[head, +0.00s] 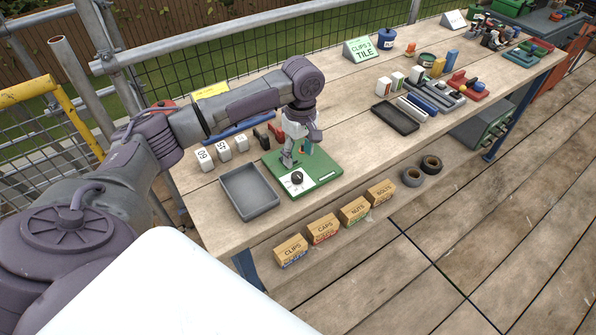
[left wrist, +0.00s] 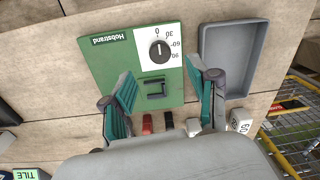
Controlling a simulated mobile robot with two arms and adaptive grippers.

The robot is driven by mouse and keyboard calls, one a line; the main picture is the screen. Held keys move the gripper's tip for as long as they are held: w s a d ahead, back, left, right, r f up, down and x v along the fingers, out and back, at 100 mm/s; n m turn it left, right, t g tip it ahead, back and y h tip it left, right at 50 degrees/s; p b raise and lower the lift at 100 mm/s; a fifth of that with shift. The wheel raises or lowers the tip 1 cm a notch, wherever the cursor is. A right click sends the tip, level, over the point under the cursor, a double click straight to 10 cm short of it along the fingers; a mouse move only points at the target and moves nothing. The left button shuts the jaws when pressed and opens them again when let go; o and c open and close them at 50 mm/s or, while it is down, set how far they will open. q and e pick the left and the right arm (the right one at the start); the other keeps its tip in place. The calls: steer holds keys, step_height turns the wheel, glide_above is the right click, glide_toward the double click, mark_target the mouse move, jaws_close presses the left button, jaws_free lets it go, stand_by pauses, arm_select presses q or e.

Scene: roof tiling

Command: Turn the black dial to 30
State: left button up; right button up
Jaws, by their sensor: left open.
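The black dial (head: 297,178) sits on a white scale plate on a green board (head: 327,172) on the bench. In the left wrist view the dial (left wrist: 160,51) shows upside-down marks 0, 30, 60 and 90 around it. Its light pointer line appears to face the 0 mark. My left gripper (head: 290,163) is just behind the dial, over the board. In the left wrist view its two fingers (left wrist: 165,84) are spread apart with nothing between them, and the dial is beyond the fingertips. The right gripper is not in view.
A grey tray (head: 276,205) lies left of the board. White numbered blocks (head: 205,159) and small red and black pieces (head: 262,138) stand behind. Boxes labelled clips, caps, nuts and bolts (head: 323,229) line the front. The bench right of the board is clear up to a dark tray (head: 395,118).

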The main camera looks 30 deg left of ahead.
mark_target(298, 175)
arm_select(q)
step_height(298, 175, down, 6)
steer(key=shift+s+f, duration=0.15)
steer(key=shift+f, duration=0.7)
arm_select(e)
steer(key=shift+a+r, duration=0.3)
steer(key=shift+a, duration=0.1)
